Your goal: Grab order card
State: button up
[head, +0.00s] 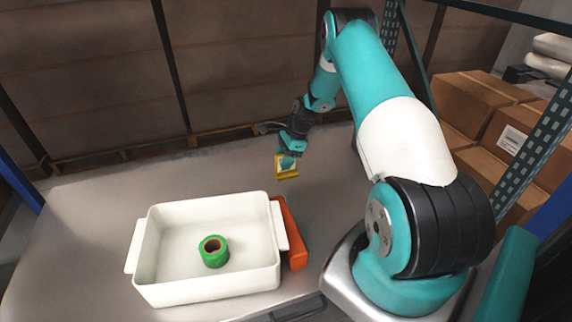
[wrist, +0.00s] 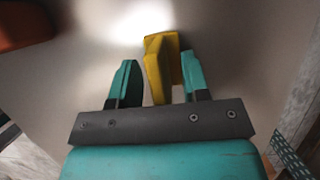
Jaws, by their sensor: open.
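A small yellow piece, which looks like the order card (head: 280,173), stands on the grey table at the middle, beyond the white tray. In the wrist view the yellow card (wrist: 157,75) shows as an angled, upright shape between my two teal fingers. My gripper (head: 290,158) is open around it, with its fingers also plain in the wrist view (wrist: 160,68). A gap shows between the left finger and the card; the right finger is very close to it, and I cannot tell whether they touch. In the head view my gripper partly covers the card.
A white tray (head: 170,292) holding a green tape roll (head: 213,252) stands at the front left. An orange block (head: 293,238) lies against its right side. Cardboard boxes (head: 478,101) sit at the right behind a rack post. The table left of my gripper is clear.

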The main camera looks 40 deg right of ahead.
grip_shut()
dwell(0.3)
